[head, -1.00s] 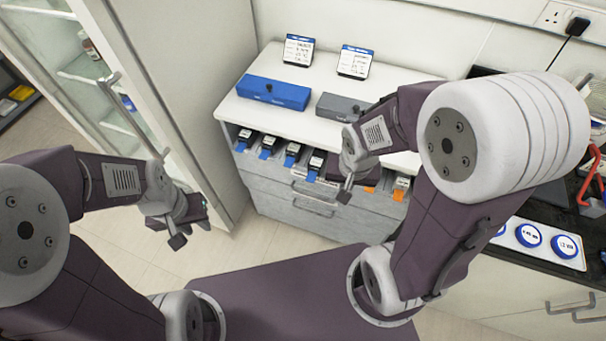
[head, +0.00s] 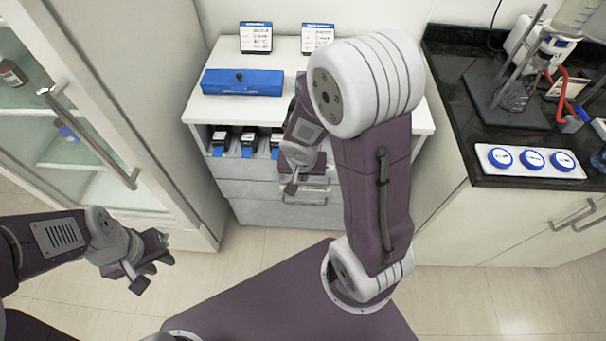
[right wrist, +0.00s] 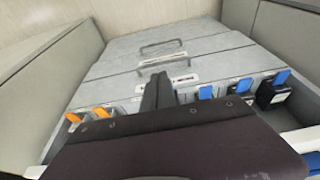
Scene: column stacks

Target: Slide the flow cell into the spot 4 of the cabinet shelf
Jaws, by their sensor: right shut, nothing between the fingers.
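The cabinet shelf (head: 203,135) is the open row under the white top. Flow cells with blue tabs stand in it: one at the left (head: 220,143), one beside it (head: 248,143), and one further right (head: 277,145). In the right wrist view, blue-tabbed cells (right wrist: 272,90) sit at the right and orange-tabbed cells (right wrist: 102,112) at the left. My right gripper (head: 291,188) is shut and empty in front of the shelf; its fingers (right wrist: 157,90) point toward the drawer fronts. My left gripper (head: 152,273) is away from the cabinet, its jaw opening unclear. My right arm hides the shelf's right part.
A blue box (head: 242,82) and two label cards (head: 256,37) stand on the cabinet top. A glass-door cabinet (head: 110,130) with a long handle is at the left. The dark bench (head: 450,110) at the right holds a stand and blue-capped items. Floor in front is clear.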

